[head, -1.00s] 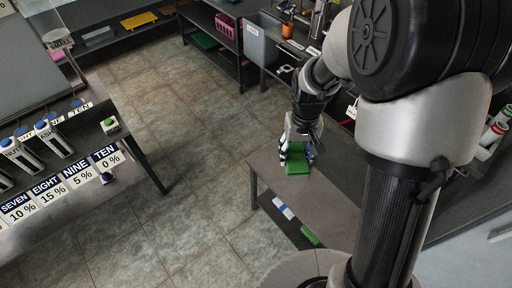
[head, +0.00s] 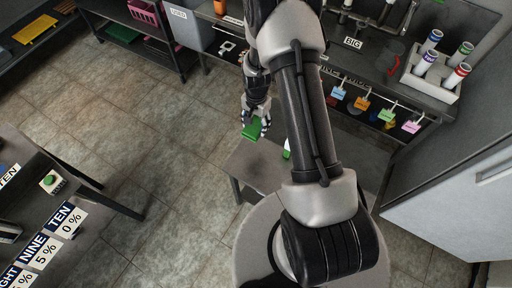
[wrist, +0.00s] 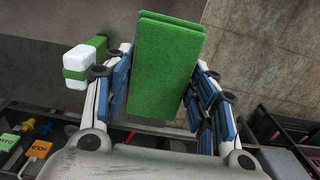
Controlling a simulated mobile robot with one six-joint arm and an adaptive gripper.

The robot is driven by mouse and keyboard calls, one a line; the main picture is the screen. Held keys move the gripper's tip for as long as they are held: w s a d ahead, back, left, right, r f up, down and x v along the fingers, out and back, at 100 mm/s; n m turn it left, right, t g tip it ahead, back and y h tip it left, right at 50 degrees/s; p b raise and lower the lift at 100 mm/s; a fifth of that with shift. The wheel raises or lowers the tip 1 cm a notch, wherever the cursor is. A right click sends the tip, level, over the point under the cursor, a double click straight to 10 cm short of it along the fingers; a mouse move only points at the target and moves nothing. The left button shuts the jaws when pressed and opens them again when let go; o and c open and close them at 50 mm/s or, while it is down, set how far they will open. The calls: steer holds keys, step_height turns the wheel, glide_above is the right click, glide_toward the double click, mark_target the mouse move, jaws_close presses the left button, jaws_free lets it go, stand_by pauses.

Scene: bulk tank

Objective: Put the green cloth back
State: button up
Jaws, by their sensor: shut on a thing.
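The green cloth (head: 252,131) is a folded flat pad. It fills the space between the fingers of my gripper (head: 258,118), which is shut on it. In the wrist view the cloth (wrist: 165,70) sticks out beyond the blue-padded fingers of my gripper (wrist: 162,75), with floor behind it. In the head view it shows at the far edge of a small grey table (head: 243,165); I cannot tell its exact height above the top.
A green-and-white object (wrist: 84,62) is close beside the left finger in the wrist view. Coloured tags (head: 387,114) hang below the counter at the right. A rack with tubes (head: 430,80) stands on that counter. Open tiled floor (head: 160,120) lies to the left.

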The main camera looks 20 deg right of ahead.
mark_target(256, 150)
step_height(256, 150, down, 18)
steer(key=b, duration=0.5)
steer(key=shift+w, duration=0.1)
steer(key=shift+f, duration=0.15)
steer(key=o, duration=0.7)
steer(key=shift+f+b, duration=0.1)
steer(key=shift+b, duration=0.2)
steer(key=o, duration=0.5)
steer(key=shift+r, duration=0.2)
